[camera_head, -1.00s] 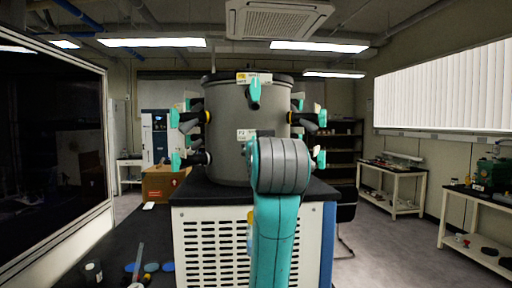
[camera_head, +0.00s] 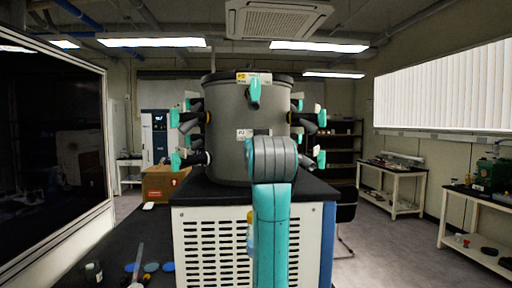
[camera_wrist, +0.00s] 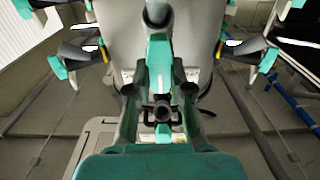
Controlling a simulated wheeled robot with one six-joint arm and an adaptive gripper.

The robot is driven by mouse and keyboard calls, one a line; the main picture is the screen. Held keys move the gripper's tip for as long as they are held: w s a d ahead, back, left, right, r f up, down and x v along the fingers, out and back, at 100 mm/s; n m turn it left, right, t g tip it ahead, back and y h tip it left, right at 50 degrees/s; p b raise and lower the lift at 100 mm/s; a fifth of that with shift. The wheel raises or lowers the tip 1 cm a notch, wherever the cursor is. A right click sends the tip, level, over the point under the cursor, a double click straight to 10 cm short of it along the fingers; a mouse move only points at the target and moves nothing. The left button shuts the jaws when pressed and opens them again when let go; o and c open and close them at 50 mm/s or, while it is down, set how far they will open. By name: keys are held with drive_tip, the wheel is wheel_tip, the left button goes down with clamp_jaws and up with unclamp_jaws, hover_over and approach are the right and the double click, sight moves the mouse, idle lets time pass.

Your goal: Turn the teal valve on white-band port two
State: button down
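The grey drum chamber (camera_head: 228,110) stands ahead, with ports and teal valve handles around it. A white label reading P2 (camera_head: 243,134) is on its front, just above my arm. The port under that label is hidden behind my arm in the head view. In the wrist view a teal valve handle (camera_wrist: 160,70) lies between the two fingers of my gripper (camera_wrist: 160,98). The fingers stand apart on either side of the handle, with narrow gaps visible; contact is not clear.
A yellow-labelled port with a teal handle (camera_head: 254,92) is higher on the drum's front. More handles stick out left (camera_head: 177,161) and right (camera_head: 320,159). The drum stands on a white vented cabinet (camera_head: 210,240). A cardboard box (camera_head: 163,184) is to the left.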

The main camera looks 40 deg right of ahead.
drive_tip(key=shift+m, duration=0.3)
drive_tip(key=m, duration=0.5)
drive_tip(key=shift+m, duration=0.3)
drive_tip(key=m, duration=0.5)
drive_tip(key=shift+s+d+f+m, duration=0.1)
drive_tip(key=shift+m, duration=0.2)
idle(0.4)
drive_tip(key=c, duration=1)
unclamp_jaws()
drive_tip(key=shift+c, duration=0.2)
